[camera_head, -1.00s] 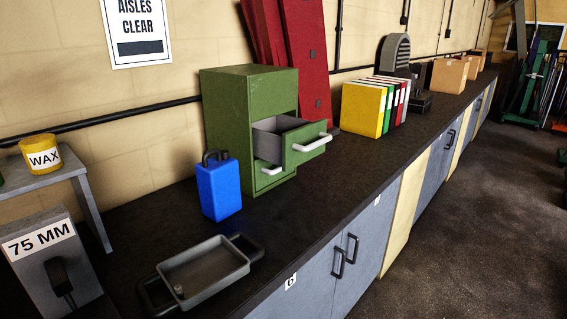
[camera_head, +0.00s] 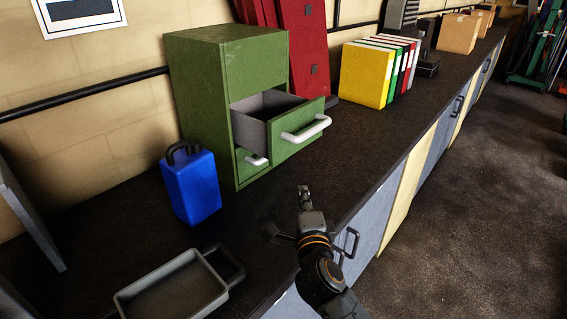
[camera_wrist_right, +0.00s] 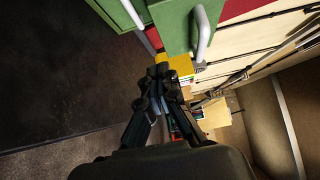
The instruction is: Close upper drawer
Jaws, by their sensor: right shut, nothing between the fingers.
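The green cabinet (camera_head: 205,100) stands on the dark counter against the wall. Its upper drawer (camera_head: 298,133) is pulled out, with a white handle (camera_head: 306,129) on its front and a grey, empty-looking inside. The lower drawer (camera_head: 251,160) below it looks shut. My right gripper (camera_head: 304,192) is shut and empty, above the counter in front of the open drawer and apart from it. In the right wrist view the closed fingers (camera_wrist_right: 161,72) show below the green drawer front (camera_wrist_right: 178,22) and its handle (camera_wrist_right: 203,32). My left gripper is not in view.
A blue can (camera_head: 192,187) stands left of the cabinet. A grey tray (camera_head: 172,288) lies at the front left. Yellow, green, red and white binders (camera_head: 366,76) stand beyond the drawer. The counter between drawer and front edge is clear.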

